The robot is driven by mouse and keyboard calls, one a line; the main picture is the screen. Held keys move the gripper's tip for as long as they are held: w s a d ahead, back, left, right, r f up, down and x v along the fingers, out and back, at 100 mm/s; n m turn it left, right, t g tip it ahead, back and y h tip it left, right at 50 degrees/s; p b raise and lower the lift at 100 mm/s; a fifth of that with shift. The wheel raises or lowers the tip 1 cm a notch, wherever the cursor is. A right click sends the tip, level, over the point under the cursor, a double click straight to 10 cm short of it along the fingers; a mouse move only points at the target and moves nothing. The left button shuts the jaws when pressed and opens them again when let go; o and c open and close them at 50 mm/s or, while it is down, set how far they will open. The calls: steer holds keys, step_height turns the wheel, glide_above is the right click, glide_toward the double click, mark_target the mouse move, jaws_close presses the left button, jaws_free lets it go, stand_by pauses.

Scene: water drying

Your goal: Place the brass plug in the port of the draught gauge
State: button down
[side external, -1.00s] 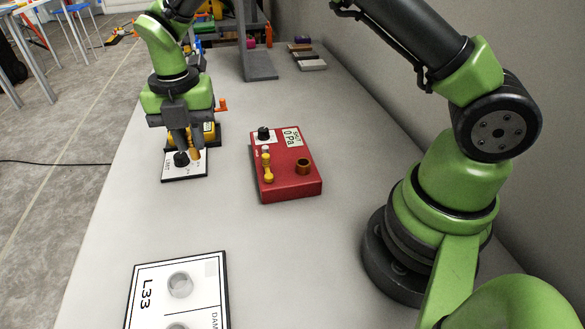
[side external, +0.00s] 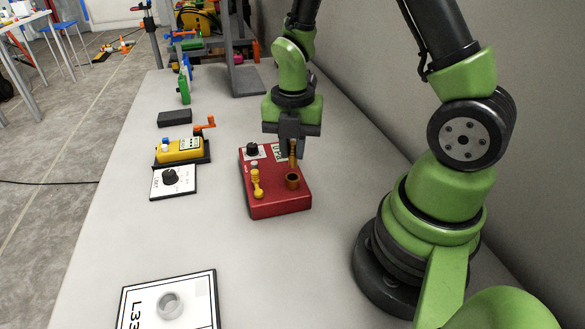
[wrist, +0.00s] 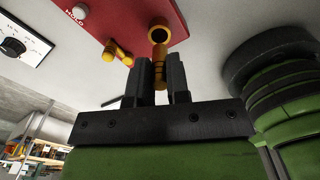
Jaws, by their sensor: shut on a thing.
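The draught gauge is a red box (side external: 262,203) on the table, with a brass-rimmed port (side external: 292,181) on its top at the right. My gripper (side external: 291,142) is shut on the brass plug (side external: 293,153), which hangs nearly upright over the far side of the gauge. In the side view the plug's lower end is close to the port and appears just above it. In the wrist view the plug (wrist: 159,72) is between the fingers, in line with the port (wrist: 158,34). I cannot tell the exact gap between them.
The gauge also carries a yellow valve lever (side external: 257,184) and a black knob (side external: 252,149). To the left are a yellow device (side external: 181,150) and a white panel with a black knob (side external: 171,178). A white L33 board (side external: 188,302) lies in front. The table between is clear.

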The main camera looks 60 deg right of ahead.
mark_target(292, 166)
steer(key=shift+f, duration=2.35)
steer(key=shift+f, duration=0.1)
steer(key=c, duration=1.1)
jaws_free()
